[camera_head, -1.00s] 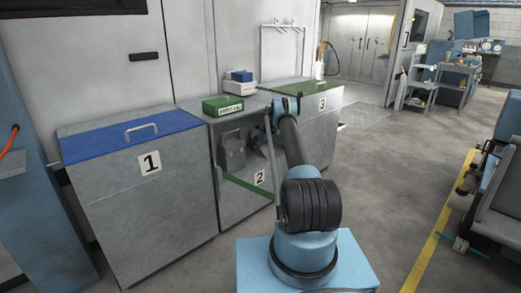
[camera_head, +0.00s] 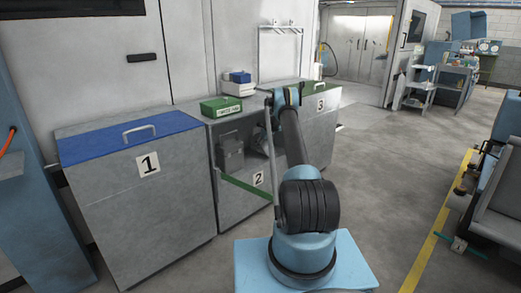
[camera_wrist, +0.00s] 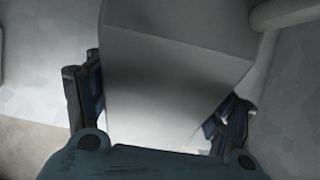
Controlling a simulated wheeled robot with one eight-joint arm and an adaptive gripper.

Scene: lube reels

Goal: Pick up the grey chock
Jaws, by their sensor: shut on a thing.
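The grey chock (camera_wrist: 165,75) fills the middle of the wrist view as a pale block with a flat top face and a shaded front face. My gripper (camera_wrist: 158,108) is shut on it, with one dark blue finger along its left side and one at its right side. The lower part of the block is hidden by the gripper body. In the head view my gripper is hidden behind my arm, inside or near the open front of bin 2, and I cannot make out the held chock there.
Bin 1 (camera_head: 150,205) has a blue lid and stands at the left. Open bin 2 (camera_head: 230,215) has a green strip across its front. Bin 3 (camera_head: 322,140) is at its right. A green box (camera_head: 221,107) sits on top. Floor at the right is clear up to a yellow line.

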